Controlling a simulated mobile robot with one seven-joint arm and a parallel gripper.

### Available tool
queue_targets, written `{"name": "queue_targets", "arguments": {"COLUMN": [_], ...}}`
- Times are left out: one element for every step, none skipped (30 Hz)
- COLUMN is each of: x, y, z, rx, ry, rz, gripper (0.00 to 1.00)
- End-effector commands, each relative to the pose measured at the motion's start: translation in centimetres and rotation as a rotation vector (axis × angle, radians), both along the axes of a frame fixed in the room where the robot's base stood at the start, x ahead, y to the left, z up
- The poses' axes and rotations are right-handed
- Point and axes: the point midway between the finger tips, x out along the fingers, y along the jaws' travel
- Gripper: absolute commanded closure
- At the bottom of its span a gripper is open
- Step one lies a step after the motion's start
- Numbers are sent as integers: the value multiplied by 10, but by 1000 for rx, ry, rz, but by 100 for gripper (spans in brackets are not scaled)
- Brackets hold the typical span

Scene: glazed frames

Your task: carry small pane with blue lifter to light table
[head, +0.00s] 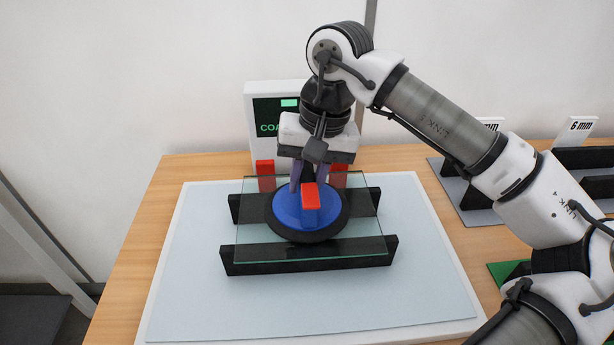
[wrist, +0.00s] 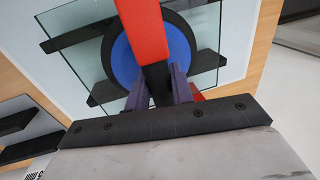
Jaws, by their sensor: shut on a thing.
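My gripper (head: 308,184) is shut on the red handle (head: 311,204) of the blue lifter (head: 286,209). The lifter's round blue disc with a black rim lies flat against the small clear pane (head: 250,240). The pane is level and spans two black bars (head: 310,262); whether it rests on them or hovers just above is unclear. The bars stand on a pale blue panel with a white border (head: 200,280), which looks like the light table. The wrist view also shows the gripper (wrist: 160,88), red handle (wrist: 145,30), blue disc (wrist: 124,55) and pane (wrist: 232,25).
Two red blocks (head: 265,175) stand at the pane's back edge. Behind is a white sign with a dark screen (head: 268,112), its text partly hidden by my arm. At right are a grey board with black racks (head: 480,196) and a "6 mm" sign (head: 577,131). The panel's front is clear.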

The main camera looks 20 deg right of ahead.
Motion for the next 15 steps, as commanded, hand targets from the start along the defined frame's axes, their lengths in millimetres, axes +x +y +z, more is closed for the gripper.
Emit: {"name": "queue_targets", "arguments": {"x": [1, 1, 1, 1, 1, 1, 1, 1, 1, 1, 1, 1, 1, 1, 1], "y": [0, 0, 0, 0, 0, 0, 0, 0, 0, 0, 0, 0, 0, 0, 0], "z": [1, 1, 0, 0, 0, -1, -1, -2, -2, -2, -3, -3, -4, -4, -4], "rx": [1, 1, 1, 1, 1, 1, 1, 1, 1, 1, 1, 1, 1, 1, 1], "ry": [-4, -4, -4, -4, -4, -4, -4, -4, -4, -4, -4, -4, -4, -5, -4], "rz": [-1, -1, -1, -1, -1, -1, -1, -1, -1, -1, -1, -1, -1, -1, -1], "gripper": [100, 100, 100, 100, 100, 100, 100, 100, 100, 100, 100, 100, 100, 100, 100]}}
